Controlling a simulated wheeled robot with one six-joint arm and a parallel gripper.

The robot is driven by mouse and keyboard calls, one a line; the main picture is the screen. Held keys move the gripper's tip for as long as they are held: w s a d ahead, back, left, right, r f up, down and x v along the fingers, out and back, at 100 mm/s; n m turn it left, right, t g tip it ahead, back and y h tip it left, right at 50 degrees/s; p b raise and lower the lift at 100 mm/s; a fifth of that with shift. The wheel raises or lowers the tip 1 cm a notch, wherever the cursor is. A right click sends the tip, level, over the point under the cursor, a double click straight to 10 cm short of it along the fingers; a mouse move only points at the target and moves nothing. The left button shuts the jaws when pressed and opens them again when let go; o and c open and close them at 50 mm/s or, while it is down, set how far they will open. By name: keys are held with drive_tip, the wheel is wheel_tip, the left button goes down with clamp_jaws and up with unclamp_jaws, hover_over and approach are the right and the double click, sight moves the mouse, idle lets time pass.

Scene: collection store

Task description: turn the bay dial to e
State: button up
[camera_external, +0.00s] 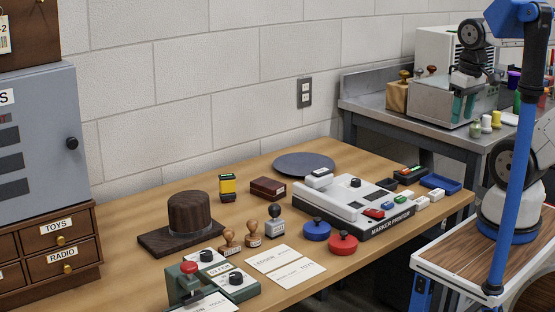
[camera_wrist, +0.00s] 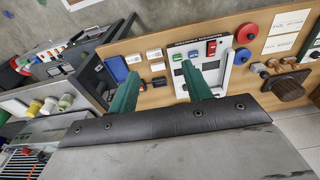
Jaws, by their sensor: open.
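Two black dials, one at the back (camera_external: 207,256) and one at the front (camera_external: 236,278), sit on white plates of a green device at the table's near edge. Another black knob (camera_external: 355,183) sits on top of the white marker printer (camera_external: 345,207). I cannot read any letters around them, so I cannot tell which is the bay dial. My gripper (camera_external: 464,106) is at the right, above the metal bench area, far from the green device. Its green fingers are apart and empty in the wrist view (camera_wrist: 162,88), where the printer (camera_wrist: 230,70) shows beyond the right finger.
A red-knobbed lever (camera_external: 189,268) rises beside the dials. Wooden-handled stamps (camera_external: 229,242), a brown hat form (camera_external: 189,213), cards (camera_external: 284,264) and blue and red ink pots (camera_external: 317,230) stand around. Small blocks and a blue tray (camera_external: 440,183) lie at the table's right end.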

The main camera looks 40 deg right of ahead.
drive_tip(key=n+g, duration=0.1)
drive_tip(key=n, duration=1.2)
hover_over(356, 180)
wheel_tip(356, 180, down, 19)
drive_tip(key=shift+d+r, duration=0.1)
drive_tip(key=shift+r, duration=0.1)
drive_tip(key=shift+w, duration=0.1)
drive_tip(key=shift+n, duration=0.3)
wheel_tip(356, 180, down, 8)
drive_tip(key=shift+r, duration=0.1)
drive_tip(key=c, duration=1)
